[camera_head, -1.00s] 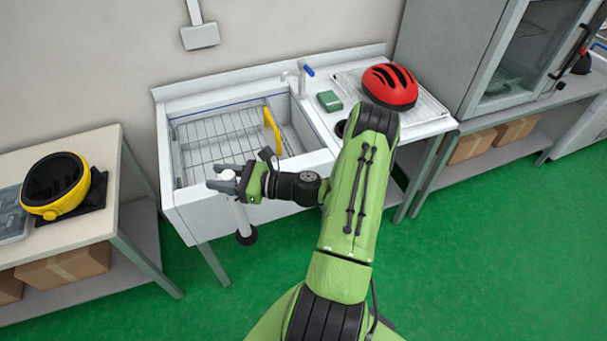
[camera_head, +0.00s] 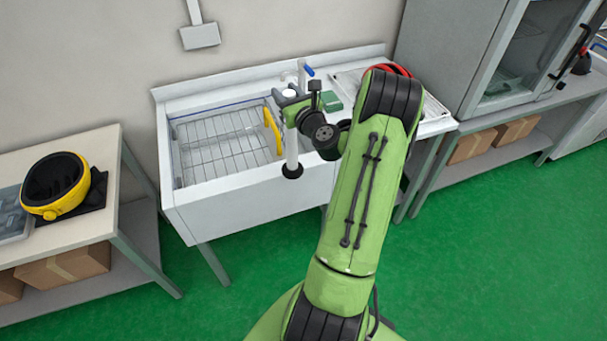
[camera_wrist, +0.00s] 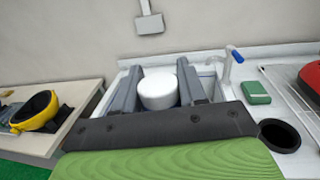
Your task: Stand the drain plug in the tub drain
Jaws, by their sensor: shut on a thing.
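The drain plug (camera_head: 292,148) is a white upright tube with a black foot. My gripper (camera_head: 291,103) is shut on its upper part and holds it in front of the sink unit, foot hanging down. In the wrist view the plug's round white top (camera_wrist: 157,92) sits between my two grey fingers. In the head view the opening is mostly hidden behind my wrist.
A yellow-handled wire rack (camera_head: 225,140) sits in the basin. The tap (camera_head: 302,75), green block (camera_head: 331,101) and red helmet (camera_head: 393,69) are on or behind the right deck. A yellow round thing (camera_head: 54,184) is on the left table.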

